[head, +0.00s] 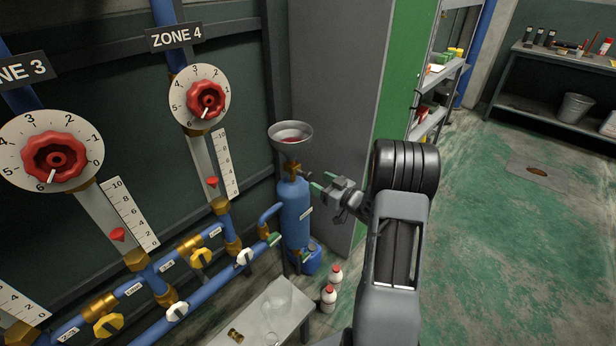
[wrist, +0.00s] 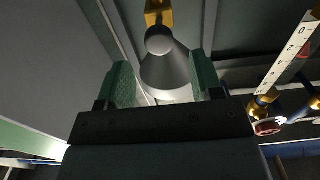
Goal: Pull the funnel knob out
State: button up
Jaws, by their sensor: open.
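The grey funnel (head: 290,134) sits upright on top of the blue cylinder (head: 295,212), with a brass fitting (head: 291,170) between them. The funnel knob (head: 308,174) is a small dark piece on the right side of the fitting. In the wrist view the knob (wrist: 159,40) shows end-on as a round grey face, with the funnel cone (wrist: 168,72) behind it. My gripper (head: 322,183) is open and empty, just right of the knob. In the wrist view its green fingers (wrist: 163,78) are apart, and the knob lies beyond their tips, not between them.
A grey cabinet (head: 335,110) stands behind the cylinder. Blue pipes with yellow and white valves run at the left below the Zone 4 dial (head: 199,97). A low bench (head: 265,315) and white bottles (head: 328,297) stand below. The green floor at right is mostly clear.

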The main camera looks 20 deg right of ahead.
aim_at(311, 177)
jog(key=shift+x, duration=2.8)
grip_shut()
